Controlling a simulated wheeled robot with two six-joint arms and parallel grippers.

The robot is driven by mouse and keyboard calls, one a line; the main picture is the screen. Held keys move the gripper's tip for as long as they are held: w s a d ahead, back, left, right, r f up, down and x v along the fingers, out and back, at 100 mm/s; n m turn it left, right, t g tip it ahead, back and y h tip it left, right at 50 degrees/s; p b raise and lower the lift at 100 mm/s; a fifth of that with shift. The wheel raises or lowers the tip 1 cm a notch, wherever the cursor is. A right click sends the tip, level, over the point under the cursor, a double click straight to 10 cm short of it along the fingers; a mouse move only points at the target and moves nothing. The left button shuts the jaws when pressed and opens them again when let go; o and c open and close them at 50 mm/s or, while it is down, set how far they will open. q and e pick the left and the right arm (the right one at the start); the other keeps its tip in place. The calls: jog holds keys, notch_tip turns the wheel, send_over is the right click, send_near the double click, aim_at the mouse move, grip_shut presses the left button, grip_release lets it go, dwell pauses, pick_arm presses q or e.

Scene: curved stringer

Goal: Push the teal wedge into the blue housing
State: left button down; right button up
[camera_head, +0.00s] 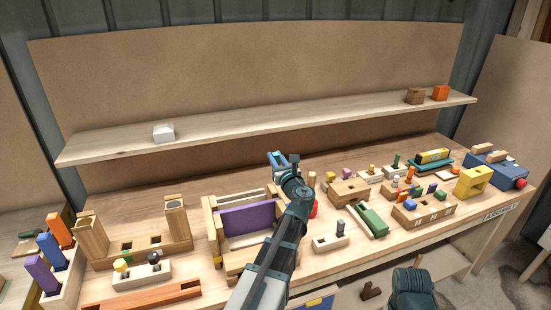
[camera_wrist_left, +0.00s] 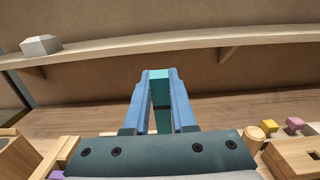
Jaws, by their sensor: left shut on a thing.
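My left gripper (camera_head: 278,157) reaches over the middle of the workbench in the head view, with its blue fingers pointing toward the back board. In the left wrist view the fingers (camera_wrist_left: 160,95) are shut on the teal wedge (camera_wrist_left: 160,88), a narrow upright piece squeezed between them. The wedge cannot be made out clearly in the head view. A blue box (camera_head: 482,171) with wooden blocks on top and a red knob stands at the bench's right end, far from the gripper. I cannot tell for sure that it is the blue housing. My right gripper's fingers do not show.
A long wooden shelf (camera_head: 240,134) runs behind the gripper, with a white block (camera_head: 163,133) at its left. A wooden frame with a purple panel (camera_head: 248,219) stands left of my arm. Several peg blocks and a green piece (camera_head: 373,221) crowd the bench to the right.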

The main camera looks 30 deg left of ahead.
pick_arm(q)
jog(key=shift+f, duration=0.15)
notch_tip(320, 180, down, 6)
jog(key=b, duration=0.5)
jog(key=shift+r+b, duration=0.2)
jog(key=shift+b, duration=0.2)
jog(key=shift+f+b, duration=2.3)
jog(key=shift+b, duration=0.05)
dwell(0.7)
jog(key=c, duration=0.7)
grip_release()
jog(key=shift+o, duration=0.2)
jog(key=v, duration=1.3)
jog(key=shift+s+d+b, duration=0.25)
jog(key=shift+d+b, duration=0.05)
jog(key=shift+f, duration=0.15)
